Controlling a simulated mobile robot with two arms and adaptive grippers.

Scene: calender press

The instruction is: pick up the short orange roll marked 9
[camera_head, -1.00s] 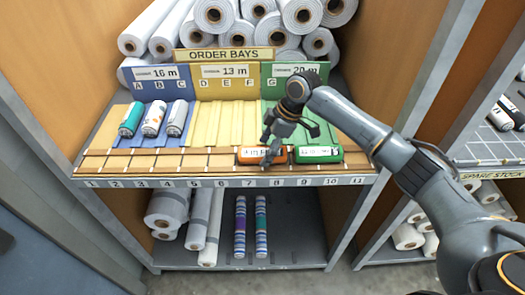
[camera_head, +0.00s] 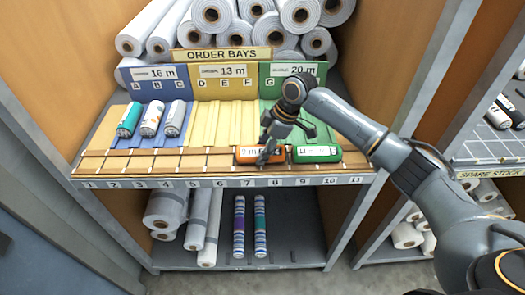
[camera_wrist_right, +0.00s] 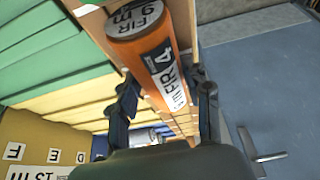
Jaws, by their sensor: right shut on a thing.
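The short orange roll (camera_head: 245,158) lies in the front row of the shelf, above the numbers 7 and 8. My right gripper (camera_head: 268,152) is over the right part of the roll. In the wrist view its fingers (camera_wrist_right: 165,88) are on both sides of the roll and shut on it. The roll appears still at shelf level; I cannot tell whether it is clear of the wood. My left gripper is not in view.
A green roll (camera_head: 316,154) lies just right of the orange one. Several rolls (camera_head: 150,118) sit in the blue bay at left. The yellow bay (camera_head: 222,125) is empty. White rolls are stacked behind the order bays sign (camera_head: 222,54). A numbered front edge (camera_head: 222,182) borders the shelf.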

